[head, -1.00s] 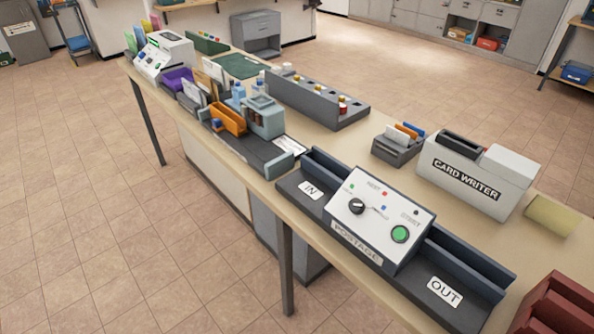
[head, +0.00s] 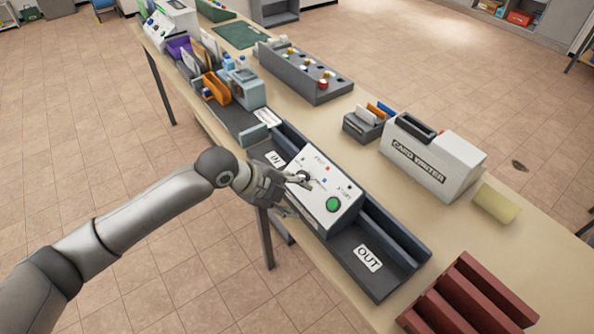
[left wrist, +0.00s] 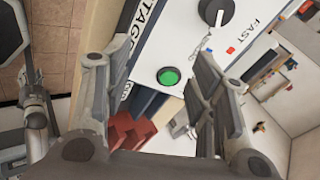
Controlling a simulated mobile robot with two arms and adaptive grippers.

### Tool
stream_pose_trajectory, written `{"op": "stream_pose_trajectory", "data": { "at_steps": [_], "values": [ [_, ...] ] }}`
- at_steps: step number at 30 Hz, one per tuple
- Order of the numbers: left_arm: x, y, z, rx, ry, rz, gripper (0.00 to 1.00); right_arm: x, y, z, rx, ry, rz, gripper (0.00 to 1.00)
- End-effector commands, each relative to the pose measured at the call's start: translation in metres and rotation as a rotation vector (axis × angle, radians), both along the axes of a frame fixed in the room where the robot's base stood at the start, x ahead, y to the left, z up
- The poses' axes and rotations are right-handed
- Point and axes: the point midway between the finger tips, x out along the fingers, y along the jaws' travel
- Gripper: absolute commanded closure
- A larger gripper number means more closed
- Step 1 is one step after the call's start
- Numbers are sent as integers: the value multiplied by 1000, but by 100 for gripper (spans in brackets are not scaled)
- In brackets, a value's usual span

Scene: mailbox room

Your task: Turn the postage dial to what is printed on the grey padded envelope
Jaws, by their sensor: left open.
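The postage machine's white panel (head: 335,180) has a black dial, largely hidden by my left gripper (head: 301,181) in the head view. The dial (left wrist: 216,12) shows at the top of the left wrist view, beyond the fingers and apart from them. Red and blue dots lie near it, with the word FAST beside the red one; I cannot tell its setting for sure. A green button (left wrist: 168,77) shows between the open, empty fingers of my left gripper (left wrist: 152,65). I cannot pick out the grey padded envelope.
The IN tray (head: 268,152) and OUT tray (head: 345,268) flank the machine. A card writer (head: 430,160) stands behind, and a dark red rack (head: 465,300) at the right. Grey parts at the wrist view's left edge may be mine.

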Motion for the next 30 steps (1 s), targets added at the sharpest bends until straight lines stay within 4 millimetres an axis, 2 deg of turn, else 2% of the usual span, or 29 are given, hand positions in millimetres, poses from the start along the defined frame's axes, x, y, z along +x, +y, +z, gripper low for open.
{"op": "stream_pose_trajectory", "data": {
  "at_steps": [1, 6, 13, 17, 30],
  "values": [
    [13, 8, 14, 33, -44, -46, 48, -1, -2, 2, -2, 2, 1, 60],
    [38, 29, 43, 109, -139, -175, 48, -4, -11, 4, -14, 6, 0, 60],
    [53, 43, 60, 148, -193, -243, 48, -8, -19, 6, -23, 14, -3, 60],
    [57, 39, 54, 151, -193, -248, 48, -8, -18, 10, -22, 15, -3, 60],
    [79, 0, -4, 151, -194, -246, 48, -8, -13, 31, -16, 14, -2, 60]
  ]
}}
